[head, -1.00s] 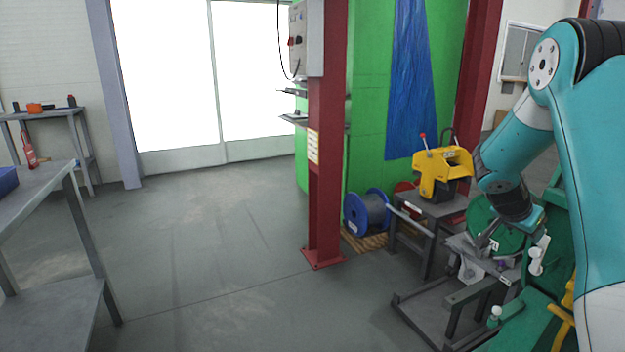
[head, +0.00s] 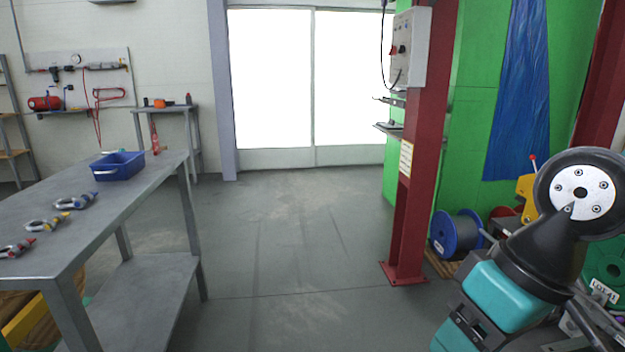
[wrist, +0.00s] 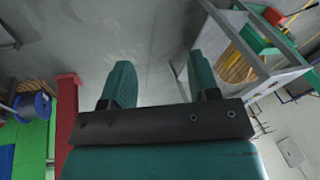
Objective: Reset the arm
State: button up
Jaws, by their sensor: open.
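My arm (head: 510,285) shows at the right of the head view, folded close to the camera, with a black joint and a teal link running down to the bottom edge. My gripper (wrist: 160,80) shows in the wrist view with its two teal fingers apart and nothing between them. Grey floor lies beyond the fingers. I cannot make out the fingertips in the head view.
A grey workbench (head: 150,195) with a blue bin (head: 118,166) and several shackles stands at the left. A red column (head: 425,160) with a control box (head: 410,48) stands near my arm. A blue cable reel (head: 457,234) sits behind it. The middle floor (head: 280,250) is clear.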

jog(key=s+a+n, duration=0.2)
jog(key=s, duration=0.2)
notch_tip(320, 180, up, 17)
jog(key=p, duration=1.6)
jog(key=shift+d+g+p, duration=0.2)
jog(key=shift+g+p, duration=0.1)
jog(key=shift+g, duration=0.1)
jog(key=shift+w, duration=0.1)
